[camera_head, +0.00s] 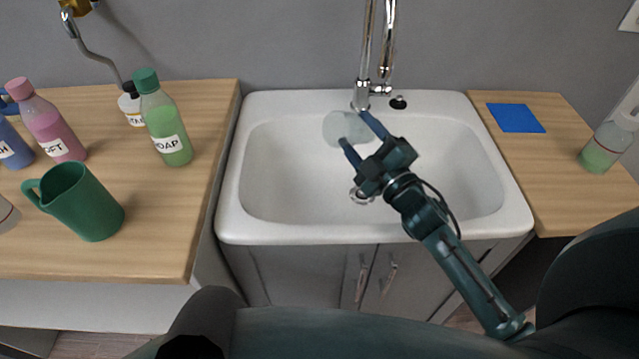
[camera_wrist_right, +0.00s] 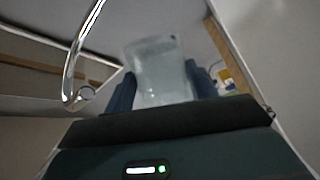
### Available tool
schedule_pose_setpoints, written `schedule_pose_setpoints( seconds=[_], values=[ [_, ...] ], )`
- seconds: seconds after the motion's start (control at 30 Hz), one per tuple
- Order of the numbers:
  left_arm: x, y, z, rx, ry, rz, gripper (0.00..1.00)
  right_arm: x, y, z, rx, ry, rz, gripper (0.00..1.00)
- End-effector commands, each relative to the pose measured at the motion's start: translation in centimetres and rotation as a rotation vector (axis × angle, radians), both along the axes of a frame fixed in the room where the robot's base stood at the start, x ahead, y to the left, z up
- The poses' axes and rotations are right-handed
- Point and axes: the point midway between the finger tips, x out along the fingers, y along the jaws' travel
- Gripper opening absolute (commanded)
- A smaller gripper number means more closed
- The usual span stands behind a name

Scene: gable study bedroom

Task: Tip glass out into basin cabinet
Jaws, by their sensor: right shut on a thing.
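The basin cabinet (camera_head: 227,200) has a white basin with a chrome tap (camera_head: 372,60) at its back edge. My right gripper (camera_head: 358,132) is over the basin, shut on a clear glass (camera_head: 342,127) held by its sides. The glass is tipped well over in the head view, below the tap and above the basin floor. In the right wrist view the glass (camera_wrist_right: 158,72) sits between the two fingers of the right gripper (camera_wrist_right: 160,88). I cannot make out any liquid in it. My left gripper is not in view.
The left counter (camera_head: 150,230) holds a green jug (camera_head: 82,203), a green soap bottle (camera_head: 165,120), a pink bottle (camera_head: 52,122) and others. The right counter (camera_head: 565,185) holds a blue square (camera_head: 516,117) and a bottle with green liquid (camera_head: 606,147).

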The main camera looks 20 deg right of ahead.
Motion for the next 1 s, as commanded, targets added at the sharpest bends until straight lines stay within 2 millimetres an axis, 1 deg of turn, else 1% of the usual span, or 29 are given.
schedule_pose_setpoints(
  seconds=[0.2,1.0],
  values=[
    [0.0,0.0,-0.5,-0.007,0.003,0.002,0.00,0.0,0.0,-0.1,-0.028,-0.014,0.001,0.28],
    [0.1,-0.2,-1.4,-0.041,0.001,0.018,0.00,0.0,0.1,-0.5,-0.129,-0.053,0.001,0.28]
  ],
)
